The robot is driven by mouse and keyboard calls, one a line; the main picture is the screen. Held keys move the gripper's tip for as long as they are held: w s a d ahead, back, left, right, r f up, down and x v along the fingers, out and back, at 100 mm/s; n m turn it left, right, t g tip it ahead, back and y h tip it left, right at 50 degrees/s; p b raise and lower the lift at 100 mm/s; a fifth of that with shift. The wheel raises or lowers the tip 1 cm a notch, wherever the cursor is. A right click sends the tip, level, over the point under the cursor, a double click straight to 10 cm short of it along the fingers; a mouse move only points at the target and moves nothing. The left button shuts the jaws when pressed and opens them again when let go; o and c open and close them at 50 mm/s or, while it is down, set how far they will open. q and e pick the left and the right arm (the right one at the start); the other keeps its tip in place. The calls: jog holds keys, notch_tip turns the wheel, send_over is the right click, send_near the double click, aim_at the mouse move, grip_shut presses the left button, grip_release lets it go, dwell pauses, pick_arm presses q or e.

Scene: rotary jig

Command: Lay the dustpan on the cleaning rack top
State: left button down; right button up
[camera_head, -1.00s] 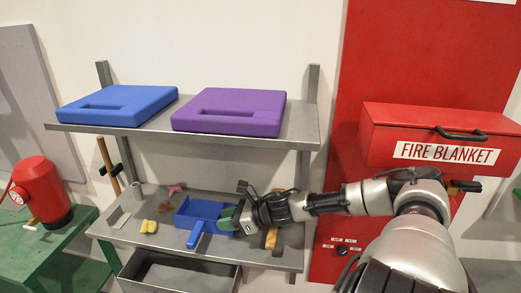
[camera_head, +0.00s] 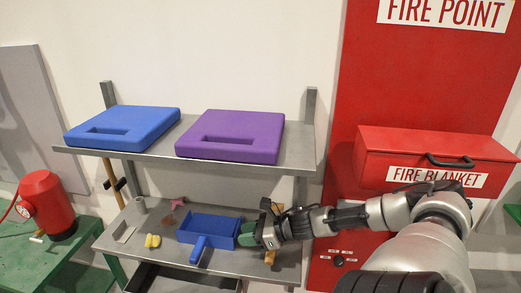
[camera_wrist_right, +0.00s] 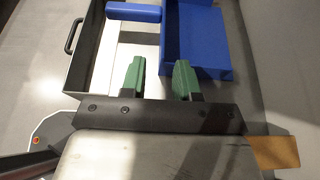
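The blue dustpan (camera_head: 208,228) lies on the lower grey shelf of the rack (camera_head: 120,252), its handle pointing toward the front. In the right wrist view the dustpan (camera_wrist_right: 205,45) is at the top, right of centre, with its handle to the left. My right gripper (camera_head: 250,237) is just right of the dustpan, low near the shelf. In the wrist view its two green fingers (camera_wrist_right: 160,78) are apart with nothing between them. The right finger overlaps the pan's edge in the picture; I cannot tell whether it touches. My left gripper is not in view.
A blue case (camera_head: 125,128) and a purple case (camera_head: 232,137) cover most of the upper shelf (camera_head: 298,145). Yellow (camera_head: 152,241) and pink (camera_head: 178,203) items lie left of the dustpan. A drawer (camera_head: 185,281) is below. The fire blanket box (camera_head: 440,150) stands right.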

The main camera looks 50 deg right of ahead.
jog(key=shift+v, duration=1.95)
